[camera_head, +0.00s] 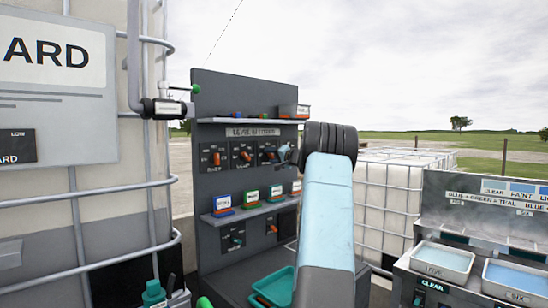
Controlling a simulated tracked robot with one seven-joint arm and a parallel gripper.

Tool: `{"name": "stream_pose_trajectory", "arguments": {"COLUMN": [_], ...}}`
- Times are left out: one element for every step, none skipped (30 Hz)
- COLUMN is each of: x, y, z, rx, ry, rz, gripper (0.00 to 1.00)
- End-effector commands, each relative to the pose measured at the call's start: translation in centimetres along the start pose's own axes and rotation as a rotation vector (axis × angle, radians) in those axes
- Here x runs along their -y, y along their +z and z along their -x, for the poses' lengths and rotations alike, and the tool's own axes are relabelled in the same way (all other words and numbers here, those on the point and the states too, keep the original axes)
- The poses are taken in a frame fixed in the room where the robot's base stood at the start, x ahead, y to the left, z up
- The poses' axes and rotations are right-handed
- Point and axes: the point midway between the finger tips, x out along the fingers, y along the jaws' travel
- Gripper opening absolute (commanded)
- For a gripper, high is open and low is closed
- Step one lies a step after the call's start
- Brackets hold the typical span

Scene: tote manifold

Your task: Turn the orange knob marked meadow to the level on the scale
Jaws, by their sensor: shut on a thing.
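A dark panel (240,88) carries a row of orange knobs under a "LEVEL" strip. The left knob (216,158) and middle knob (245,156) are in plain view. A further orange knob (270,155) shows partly at the right, beside my gripper (284,152). My gripper is small in view, partly hidden by my black wrist joint and pale blue arm, and is shut at this right-hand knob. The small labels, including any reading meadow, are too small to read surely. The scale marks and the knob's pointer are not clear.
A shelf (250,210) below holds several small coloured-label cards. Under it are a green knob (237,241) and another orange knob (272,228). A teal tray (275,288) sits low in front. White tanks flank the panel; a bench with trays (443,262) stands right.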

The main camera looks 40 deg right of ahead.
Motion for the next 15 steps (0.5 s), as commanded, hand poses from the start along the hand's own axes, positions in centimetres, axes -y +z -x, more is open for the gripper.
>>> {"name": "stream_pose_trajectory", "arguments": {"x": [-0.78, -0.79, -0.80, -0.81, -0.82, -0.83, -0.84, -0.84, -0.85, -0.86, -0.86, -0.87, -0.87, -0.87, -0.87], "y": [0.30, 0.30, 0.29, 0.29, 0.28, 0.28, 0.27, 0.27, 0.26, 0.26, 0.25, 0.25, 0.24, 0.24, 0.23], "z": [0.01, 0.01, 0.01, 0.02, 0.02, 0.02, 0.02, 0.02, 0.03, 0.03, 0.03, 0.03, 0.03, 0.03, 0.04], "rx": [0.005, 0.005, 0.005, 0.005, 0.005, 0.005, 0.005, 0.005, 0.005, 0.005, 0.005, 0.005, 0.005, 0.005, 0.005], "ry": [0.009, 0.009, 0.009, 0.009, 0.009, 0.009, 0.009, 0.009, 0.009, 0.009, 0.008, 0.008, 0.008, 0.008, 0.008], "rz": [0.024, 0.044, 0.068, 0.084, 0.100, 0.118, 0.132, 0.143, 0.158, 0.166, 0.175, 0.185, 0.191, 0.195, 0.201], "gripper": [0.18, 0.18, 0.18, 0.18, 0.18, 0.18, 0.18, 0.18, 0.18, 0.18, 0.18, 0.18, 0.18, 0.18, 0.18]}}
